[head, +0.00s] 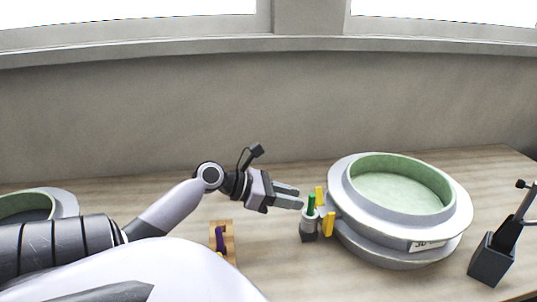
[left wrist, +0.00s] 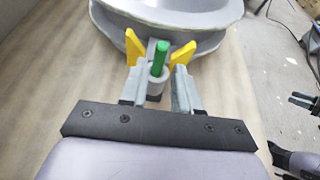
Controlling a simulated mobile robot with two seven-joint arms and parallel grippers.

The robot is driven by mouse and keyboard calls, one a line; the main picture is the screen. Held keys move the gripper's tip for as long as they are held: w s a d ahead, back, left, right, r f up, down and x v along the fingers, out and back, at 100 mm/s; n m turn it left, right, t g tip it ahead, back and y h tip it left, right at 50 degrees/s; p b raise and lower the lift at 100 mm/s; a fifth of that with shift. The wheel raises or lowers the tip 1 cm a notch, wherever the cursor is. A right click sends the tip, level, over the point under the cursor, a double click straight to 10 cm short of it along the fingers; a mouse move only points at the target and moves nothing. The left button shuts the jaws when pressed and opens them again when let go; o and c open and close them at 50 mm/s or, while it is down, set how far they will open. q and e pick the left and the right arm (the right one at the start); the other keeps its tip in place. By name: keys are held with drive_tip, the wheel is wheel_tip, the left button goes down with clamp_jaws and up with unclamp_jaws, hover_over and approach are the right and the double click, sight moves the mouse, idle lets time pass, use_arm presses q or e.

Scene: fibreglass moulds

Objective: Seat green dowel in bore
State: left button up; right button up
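The green dowel (head: 311,201) stands upright in the top of a grey cylindrical holder (head: 309,223), with its upper part showing; how deep it sits is hidden. It also shows in the left wrist view (left wrist: 160,58), leaning slightly. My left gripper (head: 299,197) is open, its fingers pointing at the dowel and holder. In the left wrist view its fingertips (left wrist: 157,82) lie apart on either side of the holder; contact is not clear. What looks like my right gripper (left wrist: 302,106) shows small at the right edge of the left wrist view.
A round grey mould (head: 345,190) with a pale green inside stands just right of the holder. Yellow pieces (head: 328,224) flank the holder. A wooden rack (head: 233,240) with a purple piece is left. Another mould (head: 66,203) is far left.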

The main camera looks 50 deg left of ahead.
use_arm(q)
drive_tip(key=v, duration=0.6)
idle(0.7)
